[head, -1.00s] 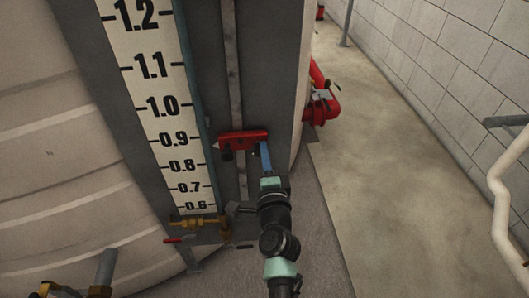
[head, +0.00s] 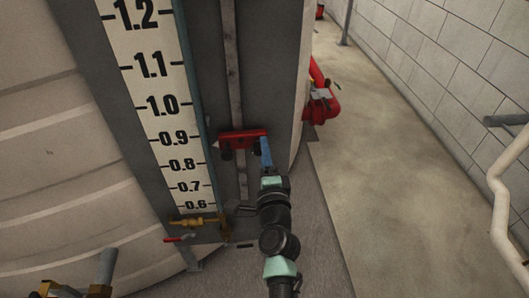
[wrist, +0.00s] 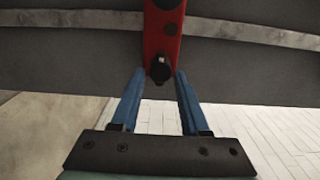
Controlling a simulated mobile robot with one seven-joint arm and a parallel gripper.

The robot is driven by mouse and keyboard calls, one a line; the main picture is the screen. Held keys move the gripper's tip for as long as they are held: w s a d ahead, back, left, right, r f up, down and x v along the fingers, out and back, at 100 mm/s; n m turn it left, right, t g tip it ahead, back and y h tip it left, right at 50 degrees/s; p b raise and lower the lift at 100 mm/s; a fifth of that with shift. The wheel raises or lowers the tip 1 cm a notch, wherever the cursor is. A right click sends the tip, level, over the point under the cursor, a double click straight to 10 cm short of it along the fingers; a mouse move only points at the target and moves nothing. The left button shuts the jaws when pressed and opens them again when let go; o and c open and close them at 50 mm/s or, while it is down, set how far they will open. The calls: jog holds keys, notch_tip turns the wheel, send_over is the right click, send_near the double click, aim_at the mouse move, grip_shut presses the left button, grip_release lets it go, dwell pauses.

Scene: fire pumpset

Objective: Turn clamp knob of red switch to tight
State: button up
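The red switch (head: 236,140) is a red bar mounted on the grey vertical rail beside the level scale. In the wrist view the red switch (wrist: 162,35) runs down from the top edge, and its black clamp knob (wrist: 160,70) is at the lower end. My gripper (head: 265,143) reaches up to the right end of the switch. In the wrist view my gripper (wrist: 160,75) has its blue fingers apart, one tip on each side of the knob, with a narrow gap visible at each side. In the head view the fingers partly hide the knob.
The white level scale (head: 164,105) stands left of the switch against the large pale tank (head: 45,150). A brass valve (head: 197,221) is below the scale. Red pipework (head: 319,104) lies behind to the right. The floor (head: 390,200) at right is clear.

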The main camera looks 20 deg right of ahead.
jog(key=p+v, duration=0.2)
jog(key=v, duration=1.1)
dwell(0.4)
jog(key=w+a+r+n+t+y+p, duration=0.2)
jog(key=a+r+n, duration=0.15)
jog(key=r, duration=0.75)
jog(key=w+a+r+n+t+y+p, duration=0.1)
jog(key=w+a+r+n+p, duration=0.2)
jog(key=r, duration=0.8)
jog(key=w+a+r+n+t+y, duration=0.15)
jog(key=a+r+n, duration=0.3)
jog(key=r, duration=0.65)
jog(key=s+a+r+n+t+p, duration=0.1)
jog(key=s+r+n, duration=0.2)
jog(key=r, duration=0.7)
jog(key=s+a+r+n+t+p, duration=0.2)
jog(key=s+r+n, duration=0.2)
jog(key=r, duration=0.6)
jog(key=s+a+r+n+t+p, duration=0.2)
jog(key=s+r, duration=0.4)
jog(key=r, duration=0.4)
jog(key=shift+s+r+n, duration=0.15)
jog(key=shift+s+n, duration=0.2)
jog(key=shift+n, duration=0.35)
jog(key=shift+a+t+y, duration=0.1)
jog(key=shift+t+y, duration=0.15)
